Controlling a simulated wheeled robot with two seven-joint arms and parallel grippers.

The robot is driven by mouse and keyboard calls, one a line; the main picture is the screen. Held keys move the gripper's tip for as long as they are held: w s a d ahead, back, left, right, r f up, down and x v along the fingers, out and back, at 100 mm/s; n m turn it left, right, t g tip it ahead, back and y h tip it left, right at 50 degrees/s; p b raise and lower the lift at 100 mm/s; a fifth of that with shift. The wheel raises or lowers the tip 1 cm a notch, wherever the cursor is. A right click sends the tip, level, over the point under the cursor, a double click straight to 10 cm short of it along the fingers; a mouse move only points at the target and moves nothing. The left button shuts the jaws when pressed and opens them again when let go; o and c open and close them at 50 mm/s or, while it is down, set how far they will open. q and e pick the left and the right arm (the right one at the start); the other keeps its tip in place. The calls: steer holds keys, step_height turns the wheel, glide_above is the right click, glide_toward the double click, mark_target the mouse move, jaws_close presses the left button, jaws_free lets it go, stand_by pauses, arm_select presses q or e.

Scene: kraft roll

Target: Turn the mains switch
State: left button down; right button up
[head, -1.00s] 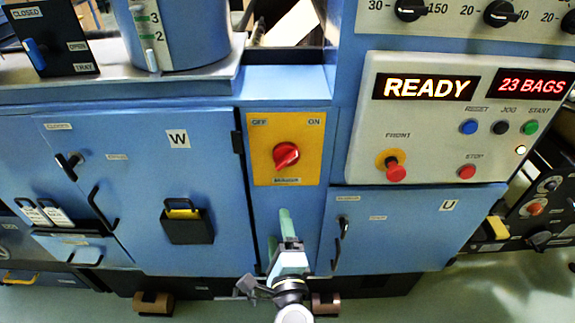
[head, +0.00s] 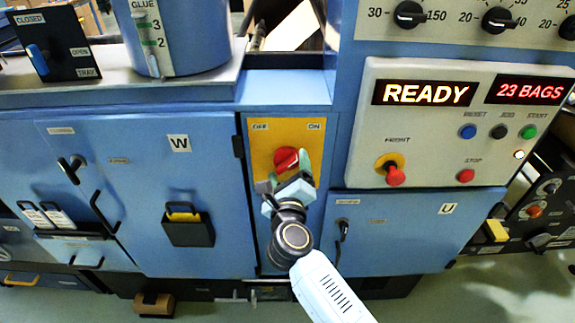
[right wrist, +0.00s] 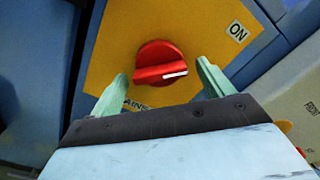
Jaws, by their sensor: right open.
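My right gripper (head: 287,174) is at the knob's lower side in the head view. In the right wrist view its two open fingers (right wrist: 162,76) stand apart, one on each side below the knob, with nothing held. Contact cannot be told. My left gripper is not in view.
A control panel (head: 437,130) with a red front button (head: 395,175) stands to the right. Cabinet door W (head: 140,220) with a black holder (head: 188,230) is at left, door U (head: 410,235) at lower right. A ledge with a blue glue container (head: 190,30) is above left.

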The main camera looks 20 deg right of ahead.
steer(key=shift+x, duration=0.85)
steer(key=shift+c, duration=0.3)
steer(key=c, duration=0.9)
steer(key=shift+r+n+p, duration=0.15)
steer(key=shift+n+p, duration=0.45)
steer(key=shift+p, duration=0.25)
steer(key=shift+c, duration=0.2)
steer(key=n+p, duration=0.4)
steer(key=p, duration=0.1)
steer(key=shift+r+n+p, duration=0.1)
steer(key=shift+n+p, duration=0.2)
steer(key=shift+n, duration=0.1)
steer(key=shift+n+p, duration=0.75)
steer(key=shift+n, duration=0.15)
steer(key=n+p, duration=0.3)
steer(key=n, duration=0.2)
steer(key=shift+p, duration=0.35)
steer(key=shift+n+p, duration=1.1)
steer(key=shift+n, duration=1.4)
